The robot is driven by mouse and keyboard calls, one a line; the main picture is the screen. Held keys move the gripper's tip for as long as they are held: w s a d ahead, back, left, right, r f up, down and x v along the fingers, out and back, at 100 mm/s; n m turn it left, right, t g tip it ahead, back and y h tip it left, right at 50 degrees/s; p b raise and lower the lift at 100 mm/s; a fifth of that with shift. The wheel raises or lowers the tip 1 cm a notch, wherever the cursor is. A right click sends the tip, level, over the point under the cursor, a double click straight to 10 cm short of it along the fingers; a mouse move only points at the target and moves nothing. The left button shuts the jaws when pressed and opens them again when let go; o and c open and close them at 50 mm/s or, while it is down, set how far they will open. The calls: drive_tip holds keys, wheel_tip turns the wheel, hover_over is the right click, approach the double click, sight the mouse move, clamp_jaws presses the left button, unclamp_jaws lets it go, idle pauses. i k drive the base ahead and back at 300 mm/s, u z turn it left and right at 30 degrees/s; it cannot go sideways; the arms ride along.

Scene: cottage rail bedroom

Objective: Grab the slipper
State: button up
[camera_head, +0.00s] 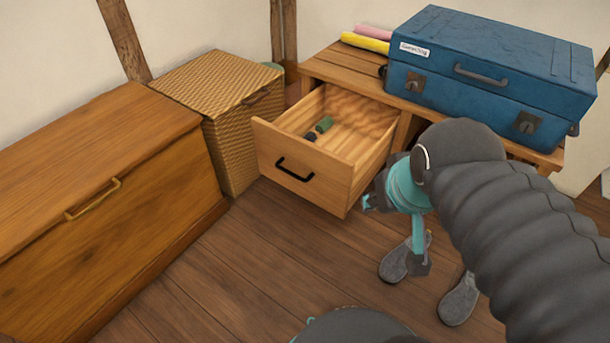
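Two grey slippers lie on the wooden floor at the right, in front of the desk. The left slipper (393,265) points toward me, and one finger of my gripper partly covers its right side. The right slipper (458,305) lies a little nearer, beside my dark arm, which hides part of the view around it. My gripper (396,234), teal and dark grey, is above and behind the left slipper. Its two fingers are spread wide, with nothing seen between them. I cannot tell whether the lower finger touches the slipper.
An open wooden drawer (304,178) juts from the desk (345,70), close to my gripper, with small dark and green items (322,127) inside. A blue suitcase (490,65) lies on top. A wooden chest (95,190) and wicker basket (215,105) stand left. The middle floor is clear.

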sight(456, 308)
drive_tip(key=u, duration=0.95)
drive_tip(key=k, duration=1.15)
drive_tip(key=z, duration=0.65)
